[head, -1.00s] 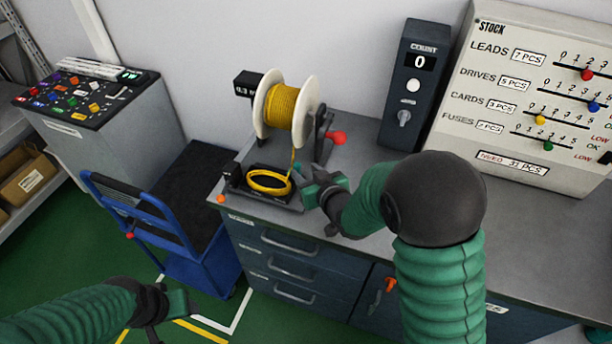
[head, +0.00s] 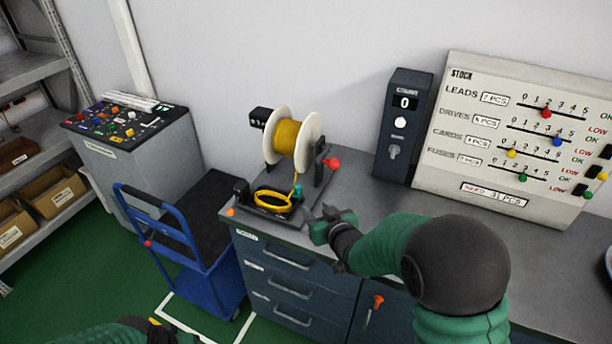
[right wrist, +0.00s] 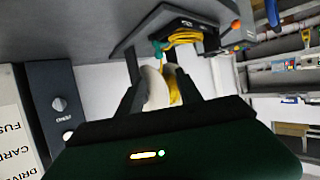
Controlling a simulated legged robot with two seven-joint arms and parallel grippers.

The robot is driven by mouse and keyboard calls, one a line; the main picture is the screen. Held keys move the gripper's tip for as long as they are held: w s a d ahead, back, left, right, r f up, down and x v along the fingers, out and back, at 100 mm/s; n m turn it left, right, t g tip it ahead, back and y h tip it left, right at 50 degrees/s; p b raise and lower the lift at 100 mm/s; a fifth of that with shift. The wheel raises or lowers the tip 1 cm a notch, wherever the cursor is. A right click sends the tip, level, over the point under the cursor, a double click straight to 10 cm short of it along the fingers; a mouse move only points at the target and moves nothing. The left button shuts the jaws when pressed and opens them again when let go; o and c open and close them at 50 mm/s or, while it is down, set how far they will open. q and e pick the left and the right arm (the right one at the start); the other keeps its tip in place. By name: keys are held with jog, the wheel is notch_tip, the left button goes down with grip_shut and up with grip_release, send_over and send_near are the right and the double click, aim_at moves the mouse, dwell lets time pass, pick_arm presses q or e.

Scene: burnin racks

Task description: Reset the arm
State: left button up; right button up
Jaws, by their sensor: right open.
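My right gripper (head: 318,218) is at the front edge of the grey workbench (head: 465,235), just right of the wire stand and apart from the yellow coil. In the right wrist view its two fingers (right wrist: 162,65) are apart with nothing held between them. A loop of yellow wire (head: 272,201) lies on the stand's black base, and its strand runs up to the yellow spool (head: 288,137) with white flanges. A small teal part (head: 298,190) touches the strand by the coil. My left gripper (head: 158,330) shows only as a dark piece at the bottom edge; its jaws are hidden.
A dark count box (head: 403,125) reading 0 and a white stock board (head: 480,190) stand at the back of the bench. A blue cart (head: 190,240) is left of the drawers. Shelves with cardboard boxes (head: 60,193) are far left. Green floor shows in front.

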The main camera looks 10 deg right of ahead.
jog(key=s+d+f+g, duration=0.1)
jog(key=s+f+g, duration=0.1)
jog(key=s, duration=0.7)
jog(key=s+d+f+m+g+h, duration=0.1)
jog(key=s+g, duration=0.4)
jog(key=s, duration=0.5)
jog(key=s+d+f+m+g+h, duration=0.1)
jog(key=s+d+f+g, duration=0.2)
jog(key=s, duration=0.6)
jog(key=shift+s+f+g, duration=0.3)
jog(key=shift+f, duration=0.35)
jog(key=shift+d, duration=0.1)
